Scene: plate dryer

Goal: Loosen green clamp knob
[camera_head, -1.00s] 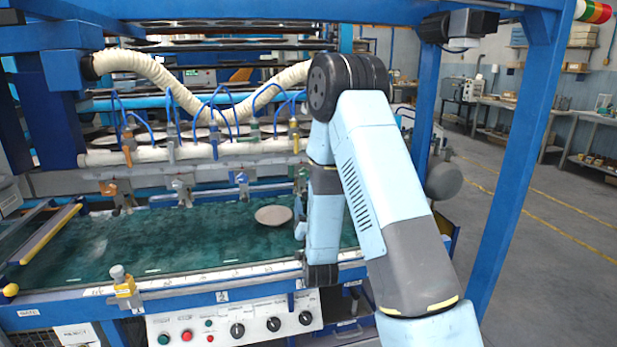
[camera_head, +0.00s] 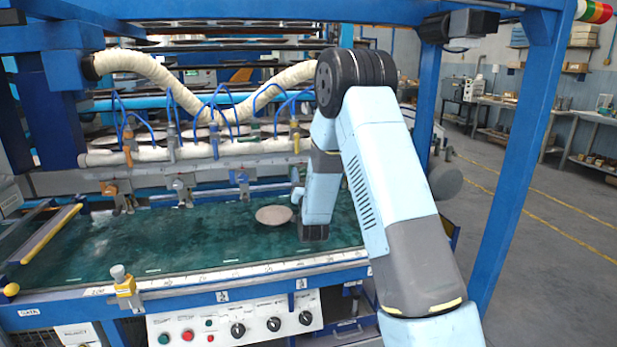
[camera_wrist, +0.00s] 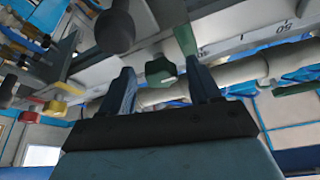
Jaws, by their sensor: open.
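A green clamp knob (camera_wrist: 161,72) shows in the wrist view, between the tips of my gripper (camera_wrist: 160,80) or just beyond them. The two dark blue fingers are apart, one on each side of it. I cannot tell whether either finger touches it. A green bar-like part (camera_wrist: 185,40) stands just above and to the right of the knob. In the head view my arm hides the green knob and my fingers.
A dark round knob (camera_wrist: 114,31) is close above the left finger. Red and yellow knobs (camera_wrist: 54,108) are at the left. In the head view a round plate (camera_head: 273,215) lies on the green bed (camera_head: 190,245), beside my arm.

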